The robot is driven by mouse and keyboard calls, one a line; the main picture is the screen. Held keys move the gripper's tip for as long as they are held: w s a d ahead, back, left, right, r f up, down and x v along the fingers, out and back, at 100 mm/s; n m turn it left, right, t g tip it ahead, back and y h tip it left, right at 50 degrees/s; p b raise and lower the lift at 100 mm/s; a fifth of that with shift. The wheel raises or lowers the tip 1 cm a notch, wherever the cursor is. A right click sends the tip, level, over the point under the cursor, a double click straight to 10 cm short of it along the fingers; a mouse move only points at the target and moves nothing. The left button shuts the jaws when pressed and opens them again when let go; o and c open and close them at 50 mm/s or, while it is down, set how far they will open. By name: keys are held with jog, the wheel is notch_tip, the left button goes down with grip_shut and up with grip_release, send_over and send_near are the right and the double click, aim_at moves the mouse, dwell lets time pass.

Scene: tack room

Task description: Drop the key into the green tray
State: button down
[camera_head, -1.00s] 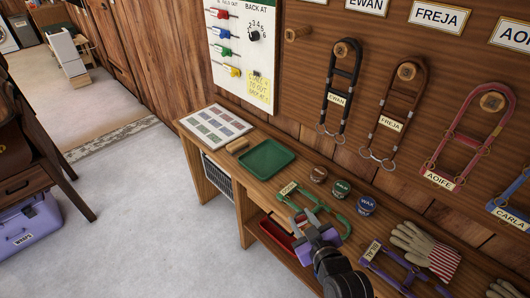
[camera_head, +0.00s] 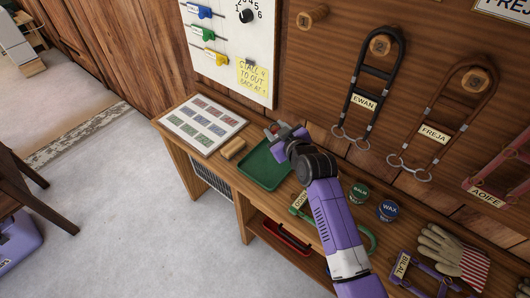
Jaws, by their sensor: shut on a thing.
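The green tray (camera_head: 258,174) lies on the wooden bench, with its left and front parts in clear view. My gripper (camera_head: 274,131) is above the tray's far edge, near the wall board, and my wrist hides the tray's right side. The gripper is shut on the key, of which only a small reddish and grey bit shows at the fingertips. The key's shape is too small to make out. The visible part of the tray's floor is empty.
A sheet with coloured panels (camera_head: 201,125) and a wooden block (camera_head: 233,149) lie left of the tray. A green halter (camera_head: 367,241), balm tin (camera_head: 358,192), wax tin (camera_head: 388,210) and gloves (camera_head: 440,243) lie to the right. Bridles (camera_head: 368,92) hang on the wall.

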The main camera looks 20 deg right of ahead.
notch_tip(320, 180, down, 7)
jog(key=b, duration=0.4)
jog(key=shift+r, duration=0.1)
jog(key=c, duration=0.9)
grip_release()
jog(key=shift+o, duration=0.2)
jog(key=v, duration=0.8)
jog(key=shift+b, duration=0.35)
